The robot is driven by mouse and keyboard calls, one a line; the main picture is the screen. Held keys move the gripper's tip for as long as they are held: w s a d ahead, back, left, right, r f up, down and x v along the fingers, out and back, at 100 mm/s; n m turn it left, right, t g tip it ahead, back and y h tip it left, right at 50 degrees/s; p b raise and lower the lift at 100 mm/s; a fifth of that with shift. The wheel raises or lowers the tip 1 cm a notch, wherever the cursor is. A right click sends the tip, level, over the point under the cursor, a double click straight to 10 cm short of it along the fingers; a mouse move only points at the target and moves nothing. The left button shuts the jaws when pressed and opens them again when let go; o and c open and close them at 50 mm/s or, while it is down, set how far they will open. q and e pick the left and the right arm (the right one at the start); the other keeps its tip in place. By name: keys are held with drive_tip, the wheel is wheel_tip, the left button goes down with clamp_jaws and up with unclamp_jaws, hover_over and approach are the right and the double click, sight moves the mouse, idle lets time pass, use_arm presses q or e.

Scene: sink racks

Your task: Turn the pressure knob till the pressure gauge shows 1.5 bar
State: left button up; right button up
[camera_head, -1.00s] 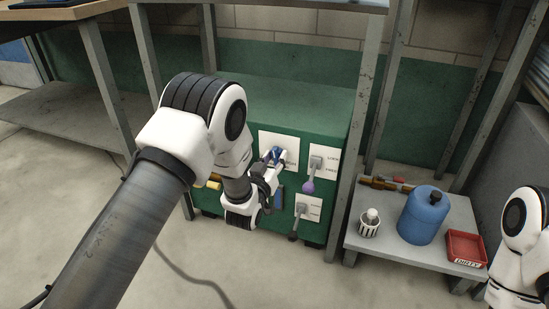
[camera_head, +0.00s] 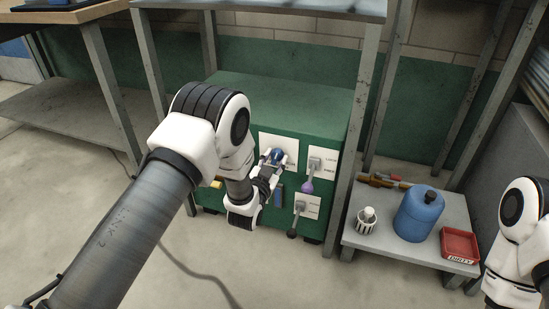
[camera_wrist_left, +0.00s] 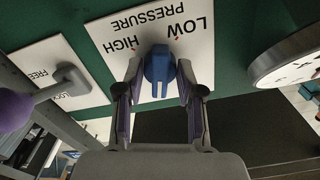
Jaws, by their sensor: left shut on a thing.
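The blue pressure knob (camera_head: 278,154) sits on a white plate on the front of a green cabinet. In the left wrist view the knob (camera_wrist_left: 159,66) is in front of a plate (camera_wrist_left: 108,30) marked PRESSURE, HIGH and LOW, seen upside down. My left gripper (camera_head: 274,161) is shut on the knob, with one finger on each side of it, as the left wrist view also shows. The pressure gauge (camera_wrist_left: 290,62) shows only in part at the right edge of the wrist view; its needle cannot be read. My right gripper is out of view.
A lever with a purple knob (camera_head: 307,186) and another lever with a dark knob (camera_head: 292,233) sit right of and below the pressure knob. A low grey shelf (camera_head: 405,252) at right bears a blue canister (camera_head: 420,215) and a red tray (camera_head: 459,244). Grey posts flank the cabinet.

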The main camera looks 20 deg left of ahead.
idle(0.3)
use_arm(q)
drive_tip(key=o, duration=1.2)
drive_tip(key=shift+c, duration=0.2)
drive_tip(key=s, duration=1.2)
drive_tip(key=shift+a, duration=0.2)
